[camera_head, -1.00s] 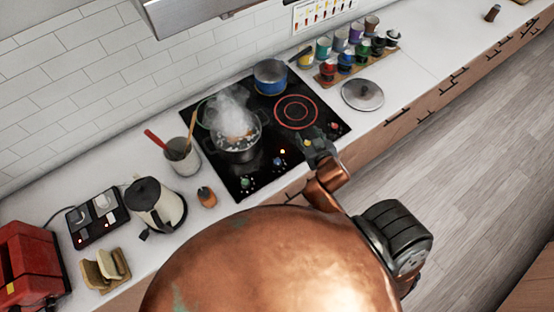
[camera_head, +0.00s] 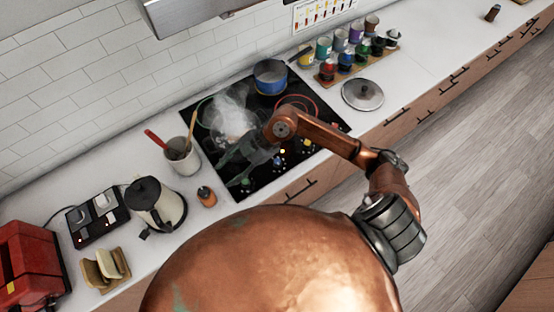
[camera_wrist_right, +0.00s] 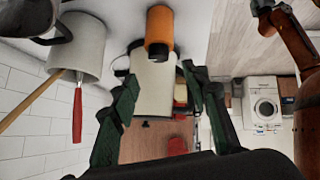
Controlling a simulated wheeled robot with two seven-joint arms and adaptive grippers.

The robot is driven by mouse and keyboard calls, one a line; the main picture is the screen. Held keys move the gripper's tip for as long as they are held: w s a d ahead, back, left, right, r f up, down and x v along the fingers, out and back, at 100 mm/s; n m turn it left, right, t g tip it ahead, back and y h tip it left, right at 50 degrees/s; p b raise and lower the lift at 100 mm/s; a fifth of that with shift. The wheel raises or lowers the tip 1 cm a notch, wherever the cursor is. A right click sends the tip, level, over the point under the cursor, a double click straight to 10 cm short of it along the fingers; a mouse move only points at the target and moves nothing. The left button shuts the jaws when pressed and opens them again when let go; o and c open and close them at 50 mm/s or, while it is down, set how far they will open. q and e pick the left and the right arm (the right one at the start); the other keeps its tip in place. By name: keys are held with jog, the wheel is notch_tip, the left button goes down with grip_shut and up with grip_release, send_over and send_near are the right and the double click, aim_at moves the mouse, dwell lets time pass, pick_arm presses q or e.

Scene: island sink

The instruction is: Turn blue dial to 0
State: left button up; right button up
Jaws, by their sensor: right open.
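The black cooktop (camera_head: 318,112) has a front row of dials. The blue dial (camera_head: 277,161) sits between a green dial (camera_head: 246,185) and a yellow dial (camera_head: 307,146); a red dial (camera_head: 333,126) is further right. Its marked setting is too small to read. My right gripper (camera_head: 229,171) is open and empty above the cooktop's left front part, left of the blue dial and apart from it. In the right wrist view its two fingers (camera_wrist_right: 163,88) are spread, and no dial shows there. My left gripper is not in view.
A steaming pot (camera_head: 232,118) is partly hidden behind my right arm. A blue pot (camera_head: 270,77) stands at the back. The utensil crock (camera_head: 183,158), orange bottle (camera_head: 206,197) and kettle (camera_head: 157,204) stand left of the cooktop. A lid (camera_head: 362,94) lies to the right.

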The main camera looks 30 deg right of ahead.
jog(key=w+d+f+m+g+h, duration=0.1)
jog(key=d+f+h, duration=0.2)
jog(key=d, duration=0.3)
jog(key=w+d+f+m+h, duration=0.1)
jog(key=d+f+h, duration=0.2)
jog(key=d, duration=0.2)
jog(key=m+h, duration=0.3)
send_over(278, 161)
jog(key=shift+a+f+g, duration=0.15)
jog(key=shift+a+g, duration=0.15)
jog(key=shift+d+f, duration=0.25)
jog(key=shift+f, duration=0.05)
jog(key=shift+f+p, duration=0.55)
jog(key=shift+f, duration=3)
jog(key=shift+c, duration=0.7)
grip_shut()
